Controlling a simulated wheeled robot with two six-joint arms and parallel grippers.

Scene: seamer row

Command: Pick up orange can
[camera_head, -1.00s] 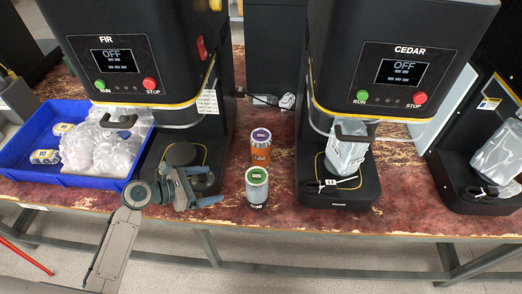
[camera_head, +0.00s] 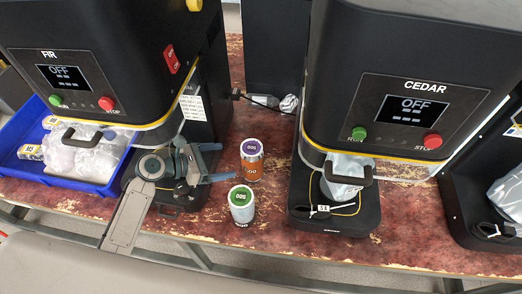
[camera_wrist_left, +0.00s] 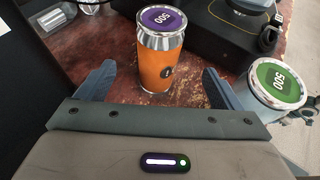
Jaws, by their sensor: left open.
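The orange can (camera_head: 252,160), with a purple lid marked 500, stands upright on the red-brown table between the FIR and CEDAR machines. In the left wrist view the orange can (camera_wrist_left: 161,65) stands ahead of the jaws, near the line between the two fingers. My left gripper (camera_head: 222,163) is open and empty, with its fingers pointing right toward the can from the left. In the left wrist view the left gripper's fingers (camera_wrist_left: 158,82) are spread wide apart. My right gripper is not in view.
A silver can with a green lid (camera_head: 241,206) stands just in front of the orange can, close to one finger. The FIR machine (camera_head: 85,60) and CEDAR machine (camera_head: 400,90) flank the cans. A blue crate (camera_head: 70,180) with plastic bags is at left.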

